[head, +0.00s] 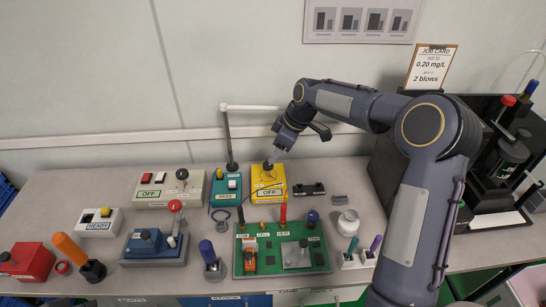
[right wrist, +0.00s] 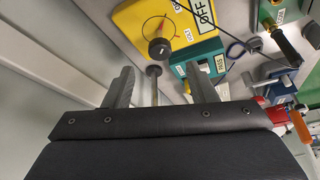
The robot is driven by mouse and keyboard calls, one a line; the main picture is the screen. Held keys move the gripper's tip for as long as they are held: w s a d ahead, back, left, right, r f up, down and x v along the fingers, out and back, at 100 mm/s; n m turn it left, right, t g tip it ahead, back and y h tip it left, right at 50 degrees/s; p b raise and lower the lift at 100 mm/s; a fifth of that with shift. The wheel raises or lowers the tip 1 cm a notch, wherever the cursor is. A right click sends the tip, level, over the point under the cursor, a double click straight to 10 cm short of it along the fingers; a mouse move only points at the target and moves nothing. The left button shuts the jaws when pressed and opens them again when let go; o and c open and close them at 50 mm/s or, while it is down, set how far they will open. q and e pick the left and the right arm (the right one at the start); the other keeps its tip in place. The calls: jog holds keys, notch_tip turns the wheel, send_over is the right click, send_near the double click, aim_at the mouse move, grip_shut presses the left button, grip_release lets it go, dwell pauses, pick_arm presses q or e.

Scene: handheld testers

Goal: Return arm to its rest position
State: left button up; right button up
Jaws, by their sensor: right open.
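My right arm reaches in from the right in the head view, over the bench. Its gripper (head: 272,160) hangs above the back edge of the yellow box (head: 268,194), near the dark knob on it. In the right wrist view, the two fingers of the gripper (right wrist: 158,78) are apart with nothing held between them. There the yellow box (right wrist: 140,18), labelled OFF, and its round dark knob (right wrist: 160,49) lie just beyond the fingertips. I cannot tell whether a finger touches the knob. My left gripper is not in view.
A teal box (head: 226,188) with a tall post stands left of the yellow box. A beige OFF box (head: 170,188) is further left. A green board (head: 281,248) with several parts lies in front. A dark stand (head: 500,160) is at the right. The wall is close behind.

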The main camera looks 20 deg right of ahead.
jog(key=shift+v, duration=0.95)
jog(key=shift+r, duration=0.1)
jog(key=s+d+r+m+t+p, duration=0.1)
jog(key=s+r+m, duration=0.1)
jog(key=s+r, duration=0.45)
jog(key=s+r+m+p, duration=0.1)
jog(key=s+r+m, duration=0.2)
jog(key=s, duration=0.6)
jog(key=s+a+f+m+t, duration=0.1)
jog(key=s+m, duration=0.2)
jog(key=s, duration=0.6)
jog(key=s+a+f+m+t+p, duration=0.1)
jog(key=s+m, duration=0.3)
jog(key=s, duration=0.6)
jog(key=shift+s+f+m+p, duration=0.25)
jog(key=shift+f+m+p, duration=0.05)
jog(key=shift+f, duration=0.1)
